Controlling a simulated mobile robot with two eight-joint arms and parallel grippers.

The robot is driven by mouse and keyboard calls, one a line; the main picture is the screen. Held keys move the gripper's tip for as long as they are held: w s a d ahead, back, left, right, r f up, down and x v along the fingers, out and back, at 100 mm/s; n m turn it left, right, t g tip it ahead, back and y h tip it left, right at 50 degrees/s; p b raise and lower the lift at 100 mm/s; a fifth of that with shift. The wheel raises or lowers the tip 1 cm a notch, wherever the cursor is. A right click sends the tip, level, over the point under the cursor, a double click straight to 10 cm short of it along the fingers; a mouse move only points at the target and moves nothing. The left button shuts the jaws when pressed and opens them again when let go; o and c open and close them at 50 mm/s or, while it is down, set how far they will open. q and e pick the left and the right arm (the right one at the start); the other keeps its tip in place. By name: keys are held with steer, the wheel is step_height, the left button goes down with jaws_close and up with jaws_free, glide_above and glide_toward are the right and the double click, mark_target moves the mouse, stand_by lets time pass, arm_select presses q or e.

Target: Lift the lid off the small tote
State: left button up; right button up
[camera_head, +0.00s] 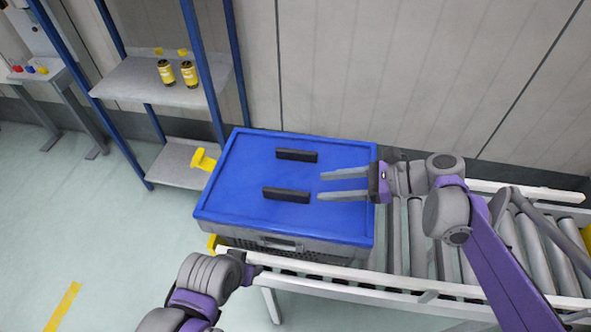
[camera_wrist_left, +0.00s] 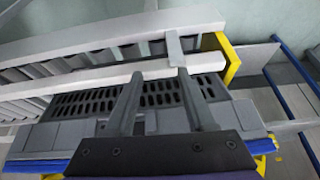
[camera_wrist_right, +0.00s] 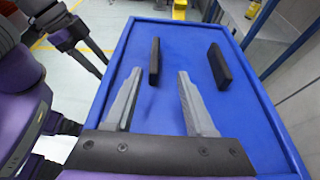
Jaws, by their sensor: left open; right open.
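The blue lid (camera_head: 240,175) sits on the grey tote (camera_head: 325,246), which stands on the roller conveyor. Two black handles lie across the lid, a far one (camera_head: 297,155) and a near one (camera_head: 286,194). They also show in the right wrist view, one at left (camera_wrist_right: 154,62) and one at right (camera_wrist_right: 220,66). My right gripper (camera_head: 320,186) is open and empty above the lid's right part, fingers pointing left towards the handles. My left gripper (camera_wrist_left: 158,74) is open and empty low by the tote's front side; in the head view its fingers are mostly hidden.
The roller conveyor (camera_head: 418,240) runs right, with white side rails (camera_head: 350,289) and yellow end pieces (camera_head: 202,160). A blue-framed shelf (camera_head: 160,85) with two yellow cans (camera_head: 189,74) stands behind at left. The wall is close behind. The floor at left is open.

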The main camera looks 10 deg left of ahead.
mark_target(292, 193)
steer(key=a, duration=0.1)
steer(key=s+a+f, duration=0.1)
steer(key=a, duration=0.2)
steer(key=shift+s+a+f, duration=0.2)
steer(key=shift+a+f, duration=0.05)
steer(key=shift+w+a+f, duration=0.25)
steer(key=shift+a+f, duration=0.1)
steer(key=shift+a, duration=0.2)
steer(key=x, duration=0.3)
steer(key=shift+s+a+f, duration=0.1)
steer(key=shift+s+a, duration=0.1)
steer(key=shift+a, duration=0.05)
steer(key=shift+w+a+f, duration=0.1)
steer(key=shift+a+f, duration=0.1)
steer(key=shift+a, duration=0.25)
jaws_close()
